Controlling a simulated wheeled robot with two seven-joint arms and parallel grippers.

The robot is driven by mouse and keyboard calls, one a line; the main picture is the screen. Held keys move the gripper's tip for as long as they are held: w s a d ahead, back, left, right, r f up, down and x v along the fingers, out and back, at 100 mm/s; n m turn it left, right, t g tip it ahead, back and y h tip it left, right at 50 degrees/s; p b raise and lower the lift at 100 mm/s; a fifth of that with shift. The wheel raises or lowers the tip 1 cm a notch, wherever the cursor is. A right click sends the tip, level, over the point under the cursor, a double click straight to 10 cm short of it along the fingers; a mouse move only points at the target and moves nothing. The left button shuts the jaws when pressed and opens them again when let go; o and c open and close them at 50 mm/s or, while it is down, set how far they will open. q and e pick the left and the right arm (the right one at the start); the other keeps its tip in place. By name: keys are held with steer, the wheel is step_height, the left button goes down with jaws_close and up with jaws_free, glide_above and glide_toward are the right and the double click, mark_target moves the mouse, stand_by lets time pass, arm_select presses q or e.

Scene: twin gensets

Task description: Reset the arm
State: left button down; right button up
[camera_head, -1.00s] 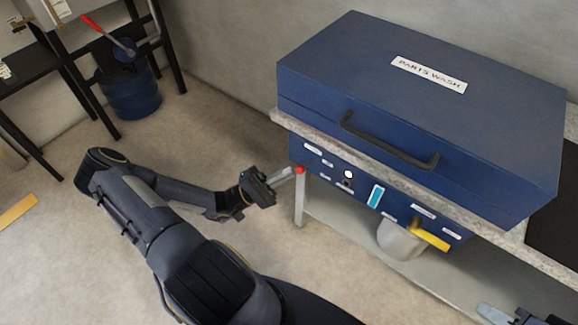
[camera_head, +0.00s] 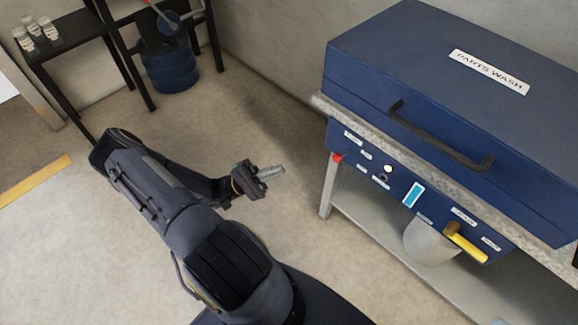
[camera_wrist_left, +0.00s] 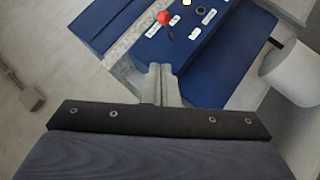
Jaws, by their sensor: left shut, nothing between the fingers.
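My left gripper (camera_head: 271,172) is shut and empty, held in free air over the floor to the left of the parts wash bench. In the left wrist view its closed fingers (camera_wrist_left: 160,85) point toward the blue control panel (camera_wrist_left: 200,45). My left arm comes in from the lower middle of the head view and bends back toward the gripper. The fingers are clear of the red knob (camera_head: 338,158) on the panel's left end, which also shows in the left wrist view (camera_wrist_left: 164,18). My right gripper cannot be made out.
A blue parts washer (camera_head: 430,75) with a black handle sits on the bench at right. Its panel (camera_head: 375,175) has a yellow lever (camera_head: 466,243); a grey bucket (camera_head: 428,242) hangs below. A black rack (camera_head: 75,45) and a blue drum (camera_head: 170,66) stand at the back left. Open floor lies between.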

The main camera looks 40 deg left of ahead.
arm_select(q)
steer(key=shift+s+a+f, duration=0.1)
steer(key=shift+s+a, duration=0.1)
steer(key=shift+s, duration=0.05)
stand_by(0.4)
steer(key=s+d+r+m+g+y, duration=0.4)
steer(key=d+r+m+g+y, duration=0.5)
steer(key=d+r+g, duration=0.6)
steer(key=s+r+m+t+y+p, duration=0.1)
steer(key=s+r+t+y+p, duration=0.1)
steer(key=r+p, duration=0.6)
steer(key=s+r+m+t+y+p, duration=0.1)
steer(key=s+r+t+y+p, duration=0.1)
steer(key=r+p, duration=0.6)
step_height(320, 180, up, 5)
steer(key=shift+a+f+y+p, duration=0.2)
steer(key=shift+a+y+p, duration=0.1)
steer(key=shift+p, duration=0.1)
